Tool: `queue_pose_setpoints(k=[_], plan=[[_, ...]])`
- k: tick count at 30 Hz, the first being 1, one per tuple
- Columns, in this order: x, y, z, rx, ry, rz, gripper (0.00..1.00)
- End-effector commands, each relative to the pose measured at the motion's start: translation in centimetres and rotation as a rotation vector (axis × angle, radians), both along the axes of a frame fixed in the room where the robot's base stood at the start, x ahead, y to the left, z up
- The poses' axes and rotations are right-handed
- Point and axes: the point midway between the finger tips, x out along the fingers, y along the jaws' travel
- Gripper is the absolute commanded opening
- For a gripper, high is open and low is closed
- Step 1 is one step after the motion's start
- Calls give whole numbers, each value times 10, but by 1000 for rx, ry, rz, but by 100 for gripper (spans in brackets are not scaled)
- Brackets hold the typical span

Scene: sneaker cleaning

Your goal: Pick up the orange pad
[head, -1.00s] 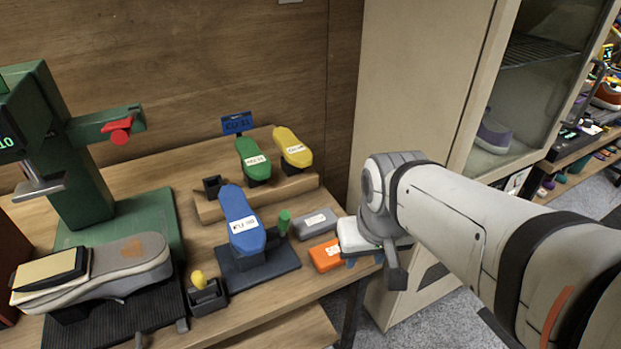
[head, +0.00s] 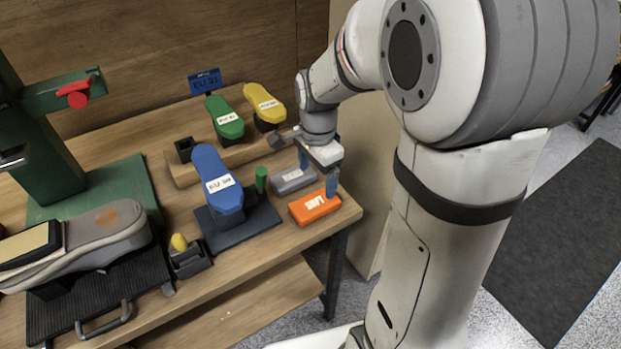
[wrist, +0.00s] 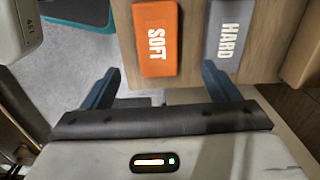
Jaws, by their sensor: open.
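The orange pad (head: 314,207), a flat block with white lettering, lies near the table's front right corner in the head view. In the wrist view the orange pad (wrist: 155,52) reads SOFT and lies ahead of the fingers, between their lines. My gripper (head: 318,172) is open, its blue fingers pointing down over the table's right end, above and behind the orange pad. In the wrist view my gripper (wrist: 160,84) has nothing between its spread fingers. I cannot tell whether a finger touches the pad.
A grey pad (head: 293,180) marked HARD (wrist: 226,38) lies close beside the orange one. A blue shoe last (head: 219,182) on a dark base and a green peg (head: 261,179) stand to the left. The table (head: 262,262) ends just right of the pads.

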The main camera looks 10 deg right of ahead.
Motion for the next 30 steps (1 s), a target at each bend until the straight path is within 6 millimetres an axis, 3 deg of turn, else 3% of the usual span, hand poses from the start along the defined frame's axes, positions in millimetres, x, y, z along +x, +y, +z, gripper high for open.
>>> queue_pose_setpoints(k=[18,27,30], plan=[[-3,9,-75,0,9,-30,82],[-2,9,-80,1,4,-30,82],[-2,8,-80,1,4,-30,74]])
